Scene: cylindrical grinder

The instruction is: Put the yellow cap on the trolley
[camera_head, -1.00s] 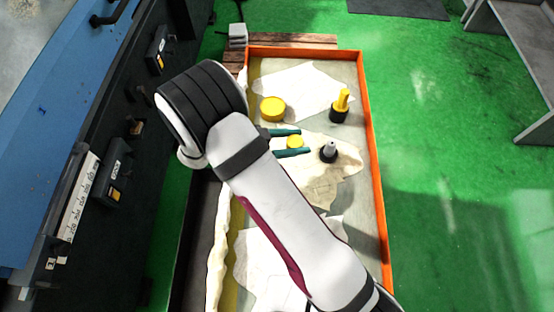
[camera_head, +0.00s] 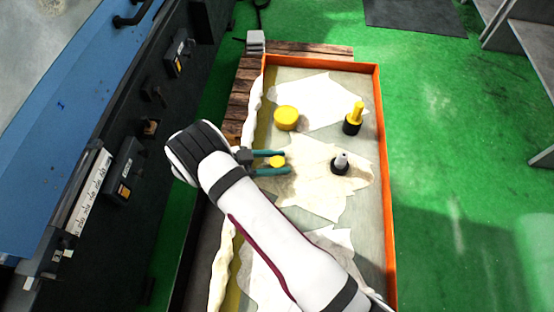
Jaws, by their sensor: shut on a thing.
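A small round yellow cap (camera_head: 277,161) sits between the two green fingers of my gripper (camera_head: 270,162). My gripper is shut on it, with the fingers pointing right. The trolley (camera_head: 386,190) has an orange rim and a grey top with pale cloths on it. My gripper and the cap are over the left part of the trolley, and I cannot tell how high above it. My arm hides part of the trolley's near left side.
On the trolley stand a larger yellow round piece (camera_head: 286,118), a black-and-yellow piece (camera_head: 354,118) and a black-and-grey piece (camera_head: 341,163). The dark machine (camera_head: 150,175) is to the left. A wooden pallet (camera_head: 245,95) lies behind.

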